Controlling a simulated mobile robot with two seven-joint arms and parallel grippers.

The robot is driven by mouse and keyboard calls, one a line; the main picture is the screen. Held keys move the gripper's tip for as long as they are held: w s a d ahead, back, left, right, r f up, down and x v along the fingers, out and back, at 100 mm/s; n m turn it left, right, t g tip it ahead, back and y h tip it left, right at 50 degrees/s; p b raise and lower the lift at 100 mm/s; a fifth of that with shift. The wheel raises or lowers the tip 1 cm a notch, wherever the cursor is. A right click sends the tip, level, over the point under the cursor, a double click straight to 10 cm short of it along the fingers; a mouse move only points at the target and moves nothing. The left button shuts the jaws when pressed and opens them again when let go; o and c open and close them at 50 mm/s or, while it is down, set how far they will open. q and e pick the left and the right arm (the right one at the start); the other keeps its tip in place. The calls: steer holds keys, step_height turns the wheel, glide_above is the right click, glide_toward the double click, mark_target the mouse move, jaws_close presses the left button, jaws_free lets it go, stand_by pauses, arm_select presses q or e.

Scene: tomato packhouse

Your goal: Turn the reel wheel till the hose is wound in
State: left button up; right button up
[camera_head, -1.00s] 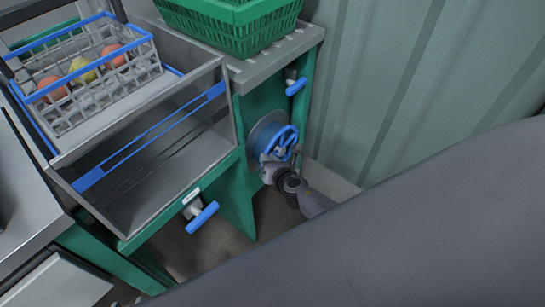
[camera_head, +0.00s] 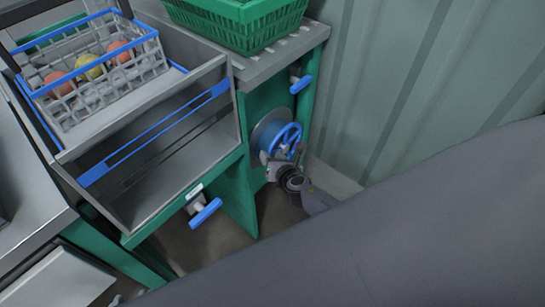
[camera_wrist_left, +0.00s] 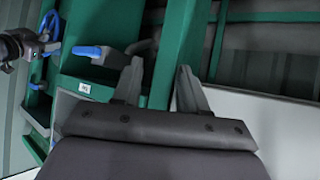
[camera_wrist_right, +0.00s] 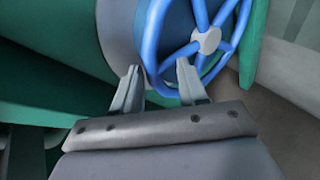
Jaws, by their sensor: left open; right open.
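The blue reel wheel (camera_head: 287,137) with spokes is on the green stand's side in the head view. In the right wrist view the wheel (camera_wrist_right: 228,46) has a pale hub. A blue drum (camera_head: 262,132) sits behind it; I cannot tell any loose hose. My right gripper (camera_head: 271,163) is at the wheel's lower rim. In the right wrist view my right gripper (camera_wrist_right: 160,75) is open, with the rim showing between its fingertips; contact is unclear. My left gripper (camera_wrist_left: 158,68) is open and empty, away from the wheel, which shows at upper left in its view (camera_wrist_left: 47,35).
A blue-handled valve (camera_head: 205,212) juts from the green frame below the grey bin. Another blue handle (camera_head: 300,83) is above the wheel. A green crate (camera_head: 240,22) and a grey basket of tomatoes (camera_head: 98,80) stand on top. A corrugated wall (camera_head: 430,80) is close at right.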

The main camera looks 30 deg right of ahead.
steer(key=p+v, duration=0.3)
steer(key=v, duration=0.4)
stand_by(0.4)
steer(key=s+a+r+m+g+y+p, duration=0.1)
steer(key=s+r+m+p, duration=0.2)
steer(key=s+m, duration=0.3)
steer(key=s+a+r+m+y+p, duration=0.1)
steer(key=s+r+m+p, duration=0.2)
steer(key=m, duration=0.9)
steer(key=s+a+r+m+g+y+p, duration=0.1)
steer(key=s+a+r+m+p, duration=0.1)
steer(key=s+r+m, duration=0.6)
steer(key=shift+s+m+g+p, duration=0.3)
steer(key=shift+s+m+p, duration=0.35)
steer(key=shift+s+m, duration=0.45)
steer(key=shift+a, duration=0.1)
